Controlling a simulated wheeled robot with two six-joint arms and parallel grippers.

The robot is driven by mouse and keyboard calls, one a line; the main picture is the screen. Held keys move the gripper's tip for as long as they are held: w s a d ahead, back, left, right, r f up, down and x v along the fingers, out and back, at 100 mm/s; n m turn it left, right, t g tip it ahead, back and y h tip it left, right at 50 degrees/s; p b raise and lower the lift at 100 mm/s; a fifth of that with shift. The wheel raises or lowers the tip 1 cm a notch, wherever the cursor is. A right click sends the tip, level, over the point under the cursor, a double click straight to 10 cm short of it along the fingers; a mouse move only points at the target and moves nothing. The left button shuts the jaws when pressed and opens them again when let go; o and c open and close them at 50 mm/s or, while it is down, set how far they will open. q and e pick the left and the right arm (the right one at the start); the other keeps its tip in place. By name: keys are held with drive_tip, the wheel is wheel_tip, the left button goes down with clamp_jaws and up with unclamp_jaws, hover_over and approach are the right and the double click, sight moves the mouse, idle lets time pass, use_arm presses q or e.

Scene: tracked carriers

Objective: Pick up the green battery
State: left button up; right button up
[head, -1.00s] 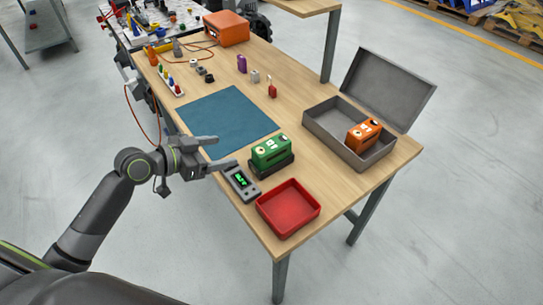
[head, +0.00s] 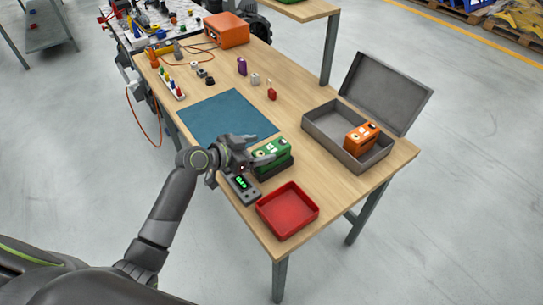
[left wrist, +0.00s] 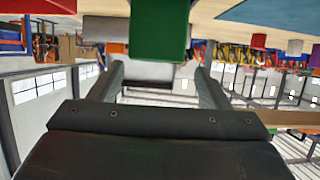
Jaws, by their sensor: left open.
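The green battery (head: 276,149) sits upright in a dark cradle (head: 276,170) near the middle of the wooden table. My left gripper (head: 259,149) is at the battery's left side, with its fingers pointing toward it. The left wrist view looks upside down; there the green battery (left wrist: 158,30) fills the top middle, beyond and between the two spread fingers of the open left gripper (left wrist: 162,72). In the head view the fingers partly cover the battery's left end. I cannot tell whether they touch it. My right gripper is not in view.
A small meter with a green display (head: 241,184) lies just below my left gripper. A red tray (head: 288,211) stands at the near edge. An open grey case (head: 330,128) holds an orange battery (head: 361,138). A blue mat (head: 228,117) lies flat behind the gripper.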

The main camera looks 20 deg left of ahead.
sight(272, 147)
use_arm(q)
drive_tip(key=shift+s+f+p+x, duration=0.1)
drive_tip(key=shift+p+x, duration=0.3)
drive_tip(key=shift+x, duration=0.85)
drive_tip(key=shift+s+f+p+x, duration=0.15)
drive_tip(key=shift+p+x, duration=0.2)
drive_tip(key=shift+x, duration=0.95)
drive_tip(key=shift+d, duration=0.1)
drive_tip(key=shift+r, duration=0.1)
clamp_jaws()
drive_tip(key=shift+w+r, duration=0.1)
drive_tip(key=shift+r, duration=0.05)
